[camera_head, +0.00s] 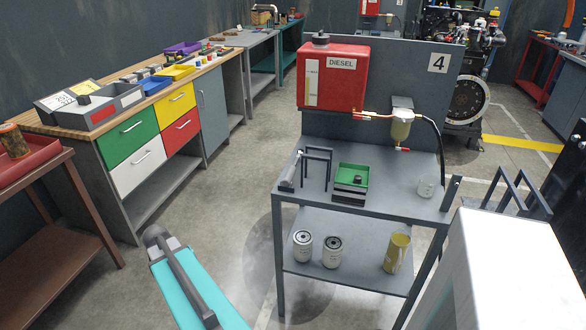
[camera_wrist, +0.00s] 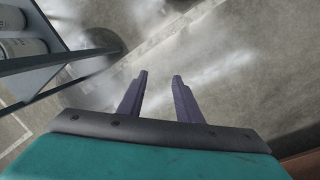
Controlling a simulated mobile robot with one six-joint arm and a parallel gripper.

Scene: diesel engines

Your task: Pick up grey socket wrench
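I cannot surely make out a grey socket wrench in either view. Several small items on the wooden-topped workbench (camera_head: 215,65) are also too small to tell. My gripper (camera_wrist: 160,76) shows in the wrist view with its two dark fingers apart and nothing between them. It is above bare concrete floor, to the right of a grey shelf. The head view shows no clear fingers.
A red-brown table (camera_head: 70,212) is at left. Floor (camera_head: 235,185) between benches is clear.

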